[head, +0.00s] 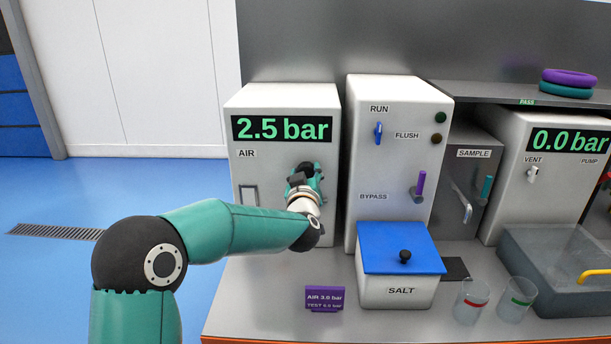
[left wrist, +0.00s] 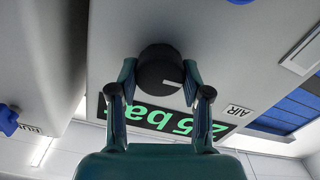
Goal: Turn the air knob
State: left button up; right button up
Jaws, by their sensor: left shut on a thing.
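The air knob (left wrist: 158,66) is a round black knob with a pale pointer mark, on the front of the white AIR cabinet (head: 285,100). In the head view the knob (head: 306,168) is mostly hidden by my gripper. My left gripper (head: 304,182) reaches the cabinet front and is shut on the knob. In the left wrist view its two fingers (left wrist: 160,78) lie on either side of the knob. The green display (head: 282,129) above reads 2.5 bar. A purple card (head: 325,298) on the bench reads AIR 3.0 bar; its second line is too small to read surely. My right gripper is not visible.
A RUN/FLUSH/BYPASS cabinet (head: 396,95) stands close on the right. A blue-lidded SALT box (head: 397,291) stands before it. Two clear cups (head: 516,302), a SAMPLE unit (head: 474,140) and a grey basin (head: 540,262) are further right. Open blue floor lies left.

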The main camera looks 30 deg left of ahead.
pick_arm(q)
jog(key=o, duration=1.2)
jog(key=shift+c, duration=0.2)
jog(key=v, duration=1.2)
jog(key=shift+f, duration=0.1)
